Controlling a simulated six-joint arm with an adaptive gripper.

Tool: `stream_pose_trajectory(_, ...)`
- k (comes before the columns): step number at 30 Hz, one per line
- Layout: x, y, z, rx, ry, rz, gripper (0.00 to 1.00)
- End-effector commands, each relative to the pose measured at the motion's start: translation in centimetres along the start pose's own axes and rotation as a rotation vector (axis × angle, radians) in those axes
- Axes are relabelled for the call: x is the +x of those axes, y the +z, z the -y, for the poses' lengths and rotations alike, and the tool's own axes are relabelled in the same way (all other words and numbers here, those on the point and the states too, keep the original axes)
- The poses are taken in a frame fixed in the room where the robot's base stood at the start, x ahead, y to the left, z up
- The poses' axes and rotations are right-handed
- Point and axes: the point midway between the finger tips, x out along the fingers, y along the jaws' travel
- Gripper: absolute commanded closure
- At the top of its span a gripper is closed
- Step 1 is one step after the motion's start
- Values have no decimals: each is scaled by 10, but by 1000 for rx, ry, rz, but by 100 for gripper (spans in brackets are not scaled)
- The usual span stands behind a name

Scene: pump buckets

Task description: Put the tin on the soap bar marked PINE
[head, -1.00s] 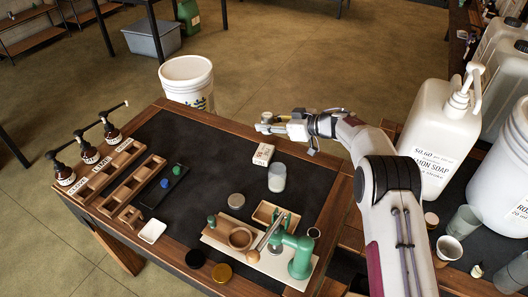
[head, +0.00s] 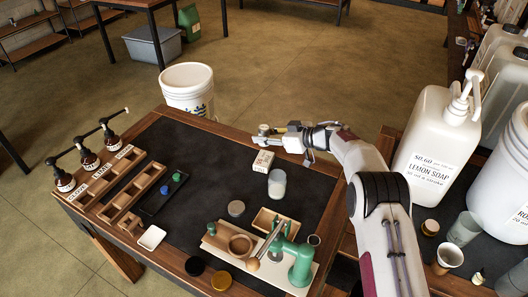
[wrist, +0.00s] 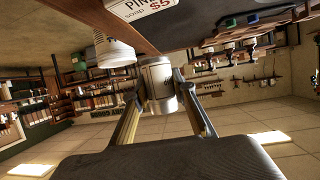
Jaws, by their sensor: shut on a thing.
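The soap bar marked PINE (head: 262,162) is a small pale block with printed sides on the dark bench mat, near its far edge. Part of its label shows at the top of the wrist view (wrist: 140,8). My gripper (head: 272,134) is shut on a small pale metallic tin (wrist: 158,84), which sits between the two fingertips in the wrist view. In the head view the tin (head: 264,131) appears just behind and above the soap bar. I cannot tell whether they touch, but a small gap seems to show.
A cloudy jar (head: 277,184) stands close in front of the soap bar. A flat grey disc (head: 236,208) and a green press (head: 298,262) are nearer. A white bucket (head: 188,90) stands beyond the bench edge. The mat left of the soap bar is clear.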

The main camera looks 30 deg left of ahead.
Motion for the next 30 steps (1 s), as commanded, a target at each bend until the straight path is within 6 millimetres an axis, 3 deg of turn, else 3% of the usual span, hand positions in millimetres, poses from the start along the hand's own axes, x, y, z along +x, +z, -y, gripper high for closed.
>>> stream_pose_trajectory(6, 10, 24, 0, 1, 0, -1, 96)
stream_pose_trajectory(21, 13, 30, 0, 0, 0, -1, 96)
stream_pose_trajectory(30, 22, 54, 0, 0, 0, 0, 96)
